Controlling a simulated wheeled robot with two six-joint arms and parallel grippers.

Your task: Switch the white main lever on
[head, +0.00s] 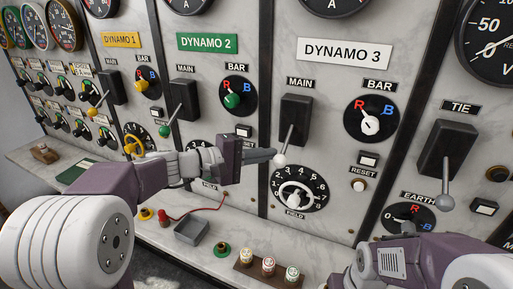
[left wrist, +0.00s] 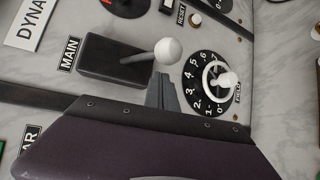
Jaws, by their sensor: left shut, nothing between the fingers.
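The white main lever (head: 280,159) is on the DYNAMO 3 panel. It comes out of a black box (head: 296,112) under the MAIN label, and its white ball end hangs low. In the left wrist view the white ball (left wrist: 168,50) stands out from the black box (left wrist: 115,58). My left gripper (head: 268,155) is shut and empty, with its tips right beside the ball. In the left wrist view the tips (left wrist: 164,88) are close to the ball; I cannot tell if they touch it. My right arm shows at the lower right, but its fingers are not visible.
A FIELD dial (head: 298,190) with a white handwheel is just below the lever. A BAR selector (head: 370,122) and a TIE lever (head: 446,200) are to the right. The green-knobbed lever (head: 165,131) is left of my gripper. A grey tray (head: 191,231) and several fuses stand on the shelf.

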